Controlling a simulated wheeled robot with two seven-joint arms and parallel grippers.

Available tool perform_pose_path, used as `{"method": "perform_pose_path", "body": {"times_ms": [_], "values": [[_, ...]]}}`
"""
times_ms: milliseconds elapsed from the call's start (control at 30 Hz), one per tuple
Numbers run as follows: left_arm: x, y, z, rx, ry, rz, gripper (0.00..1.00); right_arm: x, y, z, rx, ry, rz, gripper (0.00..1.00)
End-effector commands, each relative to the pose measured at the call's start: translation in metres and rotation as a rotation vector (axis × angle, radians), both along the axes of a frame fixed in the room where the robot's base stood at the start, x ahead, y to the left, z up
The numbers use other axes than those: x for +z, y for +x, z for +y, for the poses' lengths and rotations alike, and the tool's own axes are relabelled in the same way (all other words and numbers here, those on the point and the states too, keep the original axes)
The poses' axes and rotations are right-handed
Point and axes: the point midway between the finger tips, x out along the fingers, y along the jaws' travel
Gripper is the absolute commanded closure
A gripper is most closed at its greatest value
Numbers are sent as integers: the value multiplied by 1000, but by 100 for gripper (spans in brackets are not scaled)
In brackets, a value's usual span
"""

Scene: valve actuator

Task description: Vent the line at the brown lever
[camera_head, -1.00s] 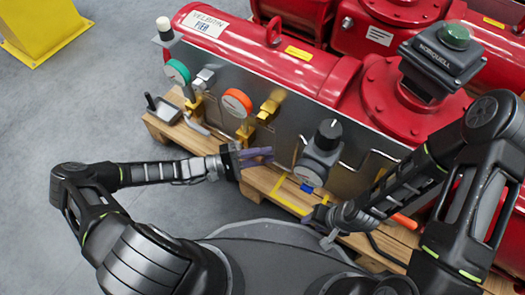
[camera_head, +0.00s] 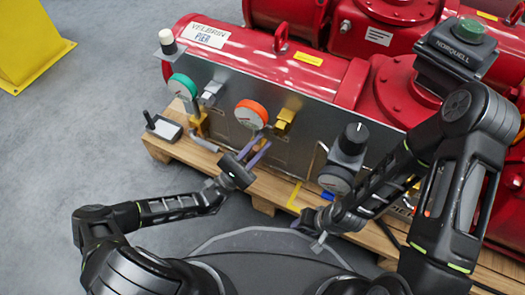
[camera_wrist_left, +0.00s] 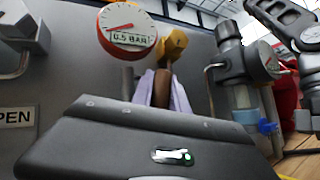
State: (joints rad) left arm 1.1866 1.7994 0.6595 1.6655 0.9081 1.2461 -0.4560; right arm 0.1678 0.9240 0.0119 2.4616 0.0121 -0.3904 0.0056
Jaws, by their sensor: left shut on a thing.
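The brown lever (camera_wrist_left: 162,88) shows in the left wrist view, hanging below a yellow valve body (camera_wrist_left: 172,44). The pale purple fingers of my left gripper (camera_wrist_left: 163,92) are on both sides of it, shut on it. In the head view my left gripper (camera_head: 257,150) reaches up to the panel below the yellow valve, and the lever itself is hard to make out there. My right gripper (camera_head: 301,224) hangs low near the pallet, apart from the lever; its opening cannot be made out.
A red-rimmed gauge (camera_head: 251,114), labelled 0.5 BAR in the wrist view, is beside the valve. A teal gauge (camera_head: 182,86) is further left. A regulator with a black knob (camera_head: 353,138) stands to the right. The wooden pallet (camera_head: 180,152) edges the red machine; grey floor lies left.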

Motion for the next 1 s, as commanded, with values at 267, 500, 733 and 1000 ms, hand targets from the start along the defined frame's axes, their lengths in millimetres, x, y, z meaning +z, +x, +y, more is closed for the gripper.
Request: {"method": "perform_pose_path", "body": {"times_ms": [267,500,733,1000], "values": [[3,7,18,1,-170,70,100,-6,1,0,0,1,-1,64],[4,10,25,1,-236,96,100,-7,1,0,0,2,0,64],[4,10,26,2,-245,101,100,-7,1,0,-1,2,0,64],[4,10,26,2,-244,101,75,-7,1,0,-1,2,0,64]]}}
